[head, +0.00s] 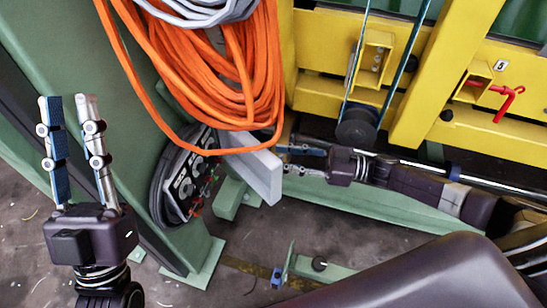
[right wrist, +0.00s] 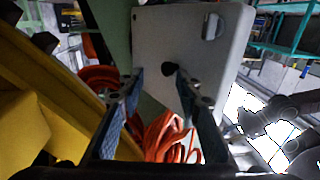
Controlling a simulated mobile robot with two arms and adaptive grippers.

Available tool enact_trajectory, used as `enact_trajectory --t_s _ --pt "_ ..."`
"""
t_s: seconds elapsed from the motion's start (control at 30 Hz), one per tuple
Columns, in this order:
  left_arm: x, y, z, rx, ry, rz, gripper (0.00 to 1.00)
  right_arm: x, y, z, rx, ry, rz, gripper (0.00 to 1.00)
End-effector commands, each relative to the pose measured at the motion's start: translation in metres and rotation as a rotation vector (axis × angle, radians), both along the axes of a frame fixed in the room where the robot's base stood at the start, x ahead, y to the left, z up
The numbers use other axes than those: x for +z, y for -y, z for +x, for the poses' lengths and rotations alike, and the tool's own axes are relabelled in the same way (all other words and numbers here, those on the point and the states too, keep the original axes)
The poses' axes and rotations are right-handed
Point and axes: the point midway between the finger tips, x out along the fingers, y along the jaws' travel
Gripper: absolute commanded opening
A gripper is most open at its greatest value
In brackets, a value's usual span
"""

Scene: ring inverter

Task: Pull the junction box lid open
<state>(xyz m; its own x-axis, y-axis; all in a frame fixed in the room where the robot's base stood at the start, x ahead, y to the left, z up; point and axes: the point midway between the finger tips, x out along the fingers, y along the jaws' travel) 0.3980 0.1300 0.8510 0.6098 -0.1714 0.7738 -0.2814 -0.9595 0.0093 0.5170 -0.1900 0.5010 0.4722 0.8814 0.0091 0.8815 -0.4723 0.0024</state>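The junction box (head: 184,187) is a dark round-edged unit with dials on the green column. Its pale grey lid (head: 262,176) stands out from it at an angle, so the front shows; the orange cable hides its upper part. In the right wrist view the lid (right wrist: 215,70) is a flat plate with a slot and a dark knob (right wrist: 170,69). My right gripper (head: 285,160) is at the lid's outer side, fingers apart, with the knob between its fingertips (right wrist: 160,72); I cannot tell whether they touch it. My left gripper (head: 68,99) is open, empty and upright at the far left, away from the box.
A thick orange cable coil (head: 255,75) hangs in front of the column, just above the lid. A yellow frame (head: 440,75) with a red handle (head: 507,102) is at the upper right. Low green beams (head: 375,212) cross the floor. Space between my left gripper and the box is clear.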

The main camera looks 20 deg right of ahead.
Motion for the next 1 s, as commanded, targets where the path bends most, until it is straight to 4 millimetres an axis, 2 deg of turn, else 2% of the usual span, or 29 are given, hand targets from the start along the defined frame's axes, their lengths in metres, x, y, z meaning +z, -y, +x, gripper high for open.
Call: enact_trajectory --t_s 0.03,0.2,0.4,0.8,1.0 --pt "0.000 0.000 0.000 0.000 0.000 0.000 0.24 -0.003 0.013 -0.007 -0.001 -0.006 -0.006 0.32" --pt "0.000 0.000 0.000 -0.001 0.001 -0.001 0.24 -0.005 0.044 -0.027 0.005 -0.007 -0.007 0.32" --pt "0.000 0.000 -0.001 -0.001 0.001 -0.001 0.24 -0.005 0.068 -0.041 0.009 -0.006 -0.006 0.32" --pt "0.000 0.000 -0.001 -0.001 0.001 -0.001 0.24 -0.005 0.074 -0.046 0.013 -0.005 -0.005 0.31" --pt "0.001 0.000 0.000 -0.001 0.000 -0.001 0.24 -0.004 0.072 -0.046 0.014 -0.003 0.000 0.09"
